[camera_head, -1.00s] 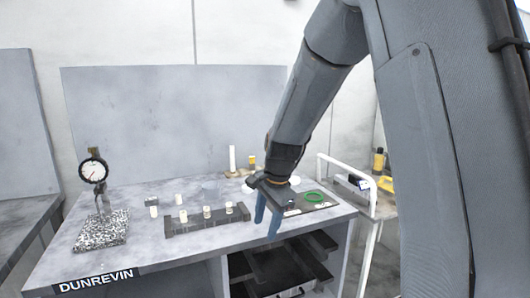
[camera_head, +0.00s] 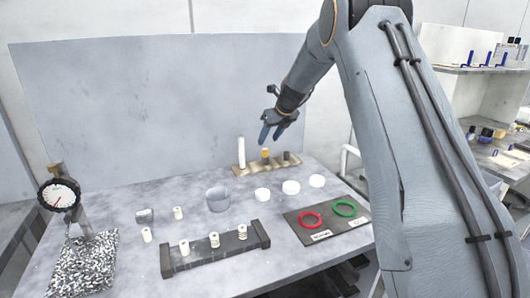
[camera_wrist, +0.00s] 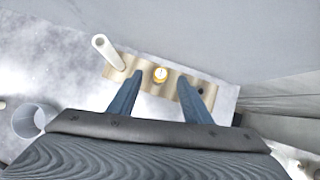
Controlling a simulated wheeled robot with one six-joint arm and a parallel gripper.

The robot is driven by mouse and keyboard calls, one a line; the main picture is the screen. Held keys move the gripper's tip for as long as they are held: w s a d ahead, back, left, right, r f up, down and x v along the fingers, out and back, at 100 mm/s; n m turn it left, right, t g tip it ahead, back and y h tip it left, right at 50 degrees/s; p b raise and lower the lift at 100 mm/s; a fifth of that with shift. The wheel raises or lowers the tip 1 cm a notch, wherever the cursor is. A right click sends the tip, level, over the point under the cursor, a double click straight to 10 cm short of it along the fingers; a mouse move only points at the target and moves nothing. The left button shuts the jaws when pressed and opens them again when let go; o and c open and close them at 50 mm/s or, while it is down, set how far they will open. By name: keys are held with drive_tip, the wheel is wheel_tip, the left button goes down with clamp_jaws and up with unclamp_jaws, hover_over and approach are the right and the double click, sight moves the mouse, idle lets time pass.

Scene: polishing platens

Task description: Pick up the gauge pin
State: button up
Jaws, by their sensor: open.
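My gripper (camera_head: 272,136) is open and empty above the tan rack (camera_head: 240,171) at the back of the bench. The rack holds a tall white cylinder (camera_head: 241,152), a short yellow-topped piece (camera_head: 265,153) and a short dark piece (camera_head: 286,156). No label shows which is the gauge pin. The dark piece (camera_wrist: 200,90) is partly hidden by the right finger. I see no contact with any piece.
A clear cup (camera_head: 218,199) and several white discs (camera_head: 291,187) stand in front of the rack. A dark holder (camera_head: 200,260) carries small white cylinders. Red (camera_head: 310,220) and green (camera_head: 345,208) rings lie on a dark mat. A dial gauge (camera_head: 60,195) stands at left. A panel rises behind.

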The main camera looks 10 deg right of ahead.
sight(266, 149)
drive_tip(key=shift+s+d+f+p+x, duration=0.15)
drive_tip(key=shift+p+x, duration=0.25)
drive_tip(key=shift+x, duration=0.65)
drive_tip(key=shift+s+d+f+p+x, duration=0.1)
drive_tip(key=shift+p+x, duration=0.3)
drive_tip(key=shift+x, duration=0.65)
drive_tip(key=shift+s+f+p+x, duration=0.15)
drive_tip(key=shift+p+x, duration=0.25)
drive_tip(key=shift+x, duration=0.65)
drive_tip(key=shift+r, duration=0.1)
drive_tip(key=shift+c, duration=0.6)
clamp_jaws()
